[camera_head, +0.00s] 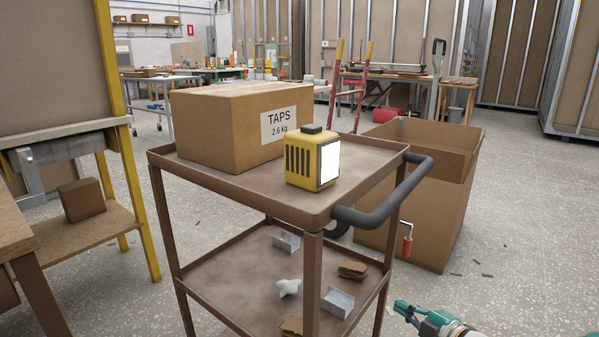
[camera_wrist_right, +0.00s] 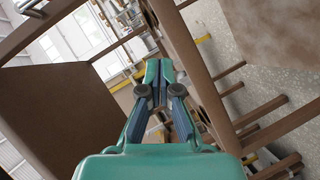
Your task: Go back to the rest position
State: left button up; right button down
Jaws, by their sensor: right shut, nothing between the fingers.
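My right gripper (camera_head: 406,309) shows at the bottom right of the head view, low beside the cart's right front corner and apart from it. It is teal and dark. In the right wrist view the gripper (camera_wrist_right: 158,68) points away with its fingers together and nothing between them. My left gripper is in neither view.
A brown two-shelf cart (camera_head: 240,190) stands ahead. It carries a cardboard box labelled TAPS (camera_head: 215,135) and a yellow lamp-like device (camera_head: 298,160). A large open carton (camera_head: 400,215) stands behind its right side. A wooden bench (camera_head: 20,230) is at the left.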

jog(key=s+a+f+m+g, duration=0.35)
jog(key=s+a+f, duration=0.25)
jog(key=f, duration=0.4)
jog(key=s+a+f+m+g, duration=0.2)
jog(key=s+a+f+m, duration=0.2)
jog(key=s+a+f, duration=0.45)
jog(key=s+f+m+g+h+p, duration=0.1)
jog(key=s+f+m+g, duration=0.4)
jog(key=s, duration=0.4)
jog(key=s+f+m+g+h, duration=0.2)
jog(key=s+f+m, duration=0.3)
jog(key=s+m, duration=0.35)
notch_tip(320, 180, up, 38)
jog(key=p, duration=3.8)
jog(key=shift+d+r+n, duration=0.2)
jog(key=shift+n, duration=0.1)
